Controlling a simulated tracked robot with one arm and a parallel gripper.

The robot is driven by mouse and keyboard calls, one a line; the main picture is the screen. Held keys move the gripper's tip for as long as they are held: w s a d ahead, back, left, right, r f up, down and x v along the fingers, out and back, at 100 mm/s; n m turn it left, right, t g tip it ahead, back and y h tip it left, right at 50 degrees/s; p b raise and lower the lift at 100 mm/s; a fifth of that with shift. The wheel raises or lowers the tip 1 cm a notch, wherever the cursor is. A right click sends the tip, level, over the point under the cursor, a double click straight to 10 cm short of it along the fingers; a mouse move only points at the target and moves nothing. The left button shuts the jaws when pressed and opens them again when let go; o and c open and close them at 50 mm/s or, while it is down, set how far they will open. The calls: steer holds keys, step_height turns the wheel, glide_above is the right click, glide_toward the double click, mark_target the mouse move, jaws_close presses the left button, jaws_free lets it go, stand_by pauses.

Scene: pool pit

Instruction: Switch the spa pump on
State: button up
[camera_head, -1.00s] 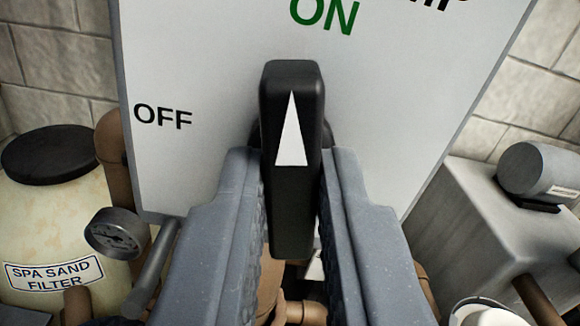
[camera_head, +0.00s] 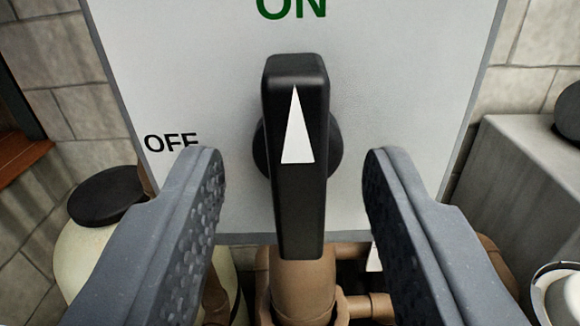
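The black switch handle (camera_head: 296,190) stands upright on the white panel (camera_head: 400,90), with its white arrow (camera_head: 296,130) pointing up toward the green ON label (camera_head: 291,8). The OFF label (camera_head: 170,142) is at the left of the panel, partly covered by my left finger. My gripper (camera_head: 292,165) is open, with one finger on each side of the handle and a clear gap on both sides. The fingers do not touch the handle. The upper part of the panel is out of view.
A cream tank with a black lid (camera_head: 107,196) stands at lower left. Brown pipes (camera_head: 303,290) run below the panel. A grey block (camera_head: 525,170) is at the right, with a white round container (camera_head: 560,295) in the lower right corner. Block walls stand behind.

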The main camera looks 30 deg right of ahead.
steer(key=shift+s, duration=0.15)
steer(key=b+v, duration=0.3)
steer(key=v, duration=0.4)
steer(key=shift+b, duration=0.35)
steer(key=shift+r, duration=0.2)
steer(key=s+d+r+n+y+p, duration=0.4)
steer(key=s+r+n+y+p, duration=0.15)
steer(key=s, duration=0.35)
steer(key=s+a+f+n+y+p, duration=0.1)
steer(key=s+f+y, duration=0.1)
steer(key=s, duration=0.4)
steer(key=s+a+f+n+y+p, duration=0.1)
steer(key=s+f+y+p, duration=0.1)
steer(key=s, duration=0.5)
steer(key=shift+s+t+y, duration=0.15)
steer(key=shift+t+y, duration=0.25)
steer(key=shift+y, duration=0.15)
